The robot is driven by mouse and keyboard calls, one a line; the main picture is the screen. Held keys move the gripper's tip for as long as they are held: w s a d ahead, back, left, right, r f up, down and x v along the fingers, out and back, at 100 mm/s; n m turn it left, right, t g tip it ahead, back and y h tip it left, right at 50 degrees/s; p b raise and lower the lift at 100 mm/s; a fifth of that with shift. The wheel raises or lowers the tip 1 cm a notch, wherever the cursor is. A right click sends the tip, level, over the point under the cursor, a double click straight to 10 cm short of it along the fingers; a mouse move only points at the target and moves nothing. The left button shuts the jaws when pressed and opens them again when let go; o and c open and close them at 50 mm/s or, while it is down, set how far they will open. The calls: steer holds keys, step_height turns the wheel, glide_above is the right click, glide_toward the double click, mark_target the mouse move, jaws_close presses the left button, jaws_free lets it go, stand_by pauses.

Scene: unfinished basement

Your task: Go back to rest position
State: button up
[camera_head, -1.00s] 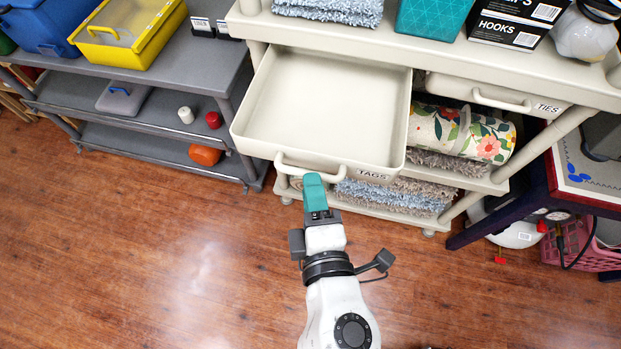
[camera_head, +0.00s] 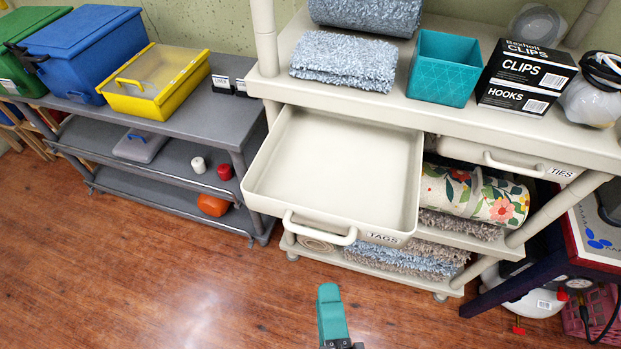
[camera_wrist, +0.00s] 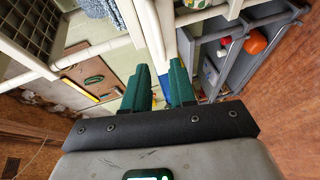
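My gripper (camera_head: 332,312) shows at the bottom of the head view as a teal finger end, over the wood floor and in front of the shelf. In the wrist view my gripper (camera_wrist: 160,88) has two green fingers a small gap apart, with nothing seen between them. A cream drawer (camera_head: 335,165) labelled TAGS is pulled out of the cream shelf and looks empty. Its handle (camera_head: 318,230) is apart from my gripper, which is lower in the picture. A second drawer (camera_head: 505,160) labelled TIES is nearly closed at the right.
The cream shelf (camera_head: 400,98) holds a folded towel (camera_head: 345,60), a teal bin (camera_head: 445,68) and a CLIPS box (camera_head: 528,70). A grey shelf (camera_head: 215,115) with a yellow box (camera_head: 158,85) stands at the left. Wood floor (camera_head: 130,270) is clear in front. A dark red table (camera_head: 530,285) is at right.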

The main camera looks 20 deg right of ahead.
steer(key=d+f+m+g+h, duration=0.2)
steer(key=d+f+m+g, duration=0.85)
steer(key=d+f, duration=0.6)
steer(key=s+d+f+m+g+y, duration=0.3)
steer(key=s+f+m+g+y, duration=0.1)
steer(key=s+y, duration=0.1)
steer(key=shift+d, duration=0.2)
